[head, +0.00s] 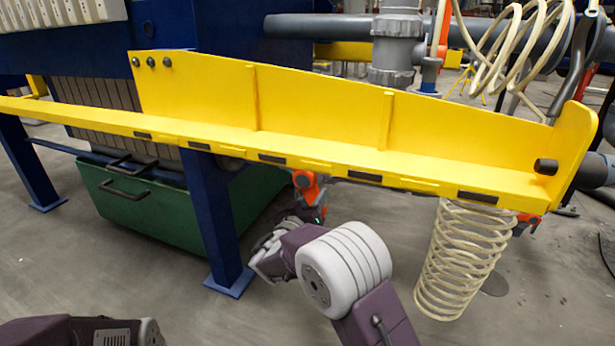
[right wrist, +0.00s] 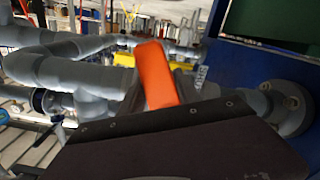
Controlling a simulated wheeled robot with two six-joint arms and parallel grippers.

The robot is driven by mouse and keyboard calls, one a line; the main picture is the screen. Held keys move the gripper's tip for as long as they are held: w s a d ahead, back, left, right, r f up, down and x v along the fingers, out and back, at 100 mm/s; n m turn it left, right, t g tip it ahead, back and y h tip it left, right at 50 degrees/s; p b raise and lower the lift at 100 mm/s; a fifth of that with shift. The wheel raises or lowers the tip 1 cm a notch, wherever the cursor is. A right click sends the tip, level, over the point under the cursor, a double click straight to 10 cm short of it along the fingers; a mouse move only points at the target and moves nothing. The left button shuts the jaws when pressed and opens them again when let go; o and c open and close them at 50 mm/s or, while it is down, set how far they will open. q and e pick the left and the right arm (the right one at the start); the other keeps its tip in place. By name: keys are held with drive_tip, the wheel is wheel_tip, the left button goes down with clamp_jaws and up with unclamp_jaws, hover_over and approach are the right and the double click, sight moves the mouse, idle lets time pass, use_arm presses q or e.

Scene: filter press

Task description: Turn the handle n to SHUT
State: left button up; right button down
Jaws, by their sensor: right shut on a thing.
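An orange handle (head: 306,186) shows below the yellow beam, just right of the blue post. In the right wrist view the orange handle (right wrist: 158,76) stands up, slightly tilted, directly in front of my gripper. My right gripper (head: 308,217) reaches in under the beam and is shut on the orange handle. The fingertips are small and partly hidden in the head view; the dark gripper body (right wrist: 190,140) fills the lower right wrist view. My left gripper is out of view; only part of my left arm shows at the lower left.
The yellow beam (head: 330,130) runs across above my right arm. A blue post (head: 215,215) and a green bin (head: 150,210) stand to the left. A coiled cream hose (head: 465,260) hangs at the right. Grey pipes (right wrist: 65,65) lie beyond the handle. The front floor is clear.

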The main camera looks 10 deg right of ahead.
drive_tip(key=a+m, duration=0.1)
drive_tip(key=w+m, duration=0.1)
drive_tip(key=m, duration=0.1)
drive_tip(key=shift+a+f, duration=0.3)
drive_tip(key=shift+a, duration=0.1)
drive_tip(key=shift+w+a+m, duration=0.35)
drive_tip(key=shift+a+m, duration=0.15)
drive_tip(key=shift+m, duration=0.7)
drive_tip(key=c, duration=1)
unclamp_jaws()
drive_tip(key=shift+o, duration=0.8)
drive_tip(key=shift+a, duration=0.1)
drive_tip(key=v, duration=0.6)
drive_tip(key=shift+s, duration=0.45)
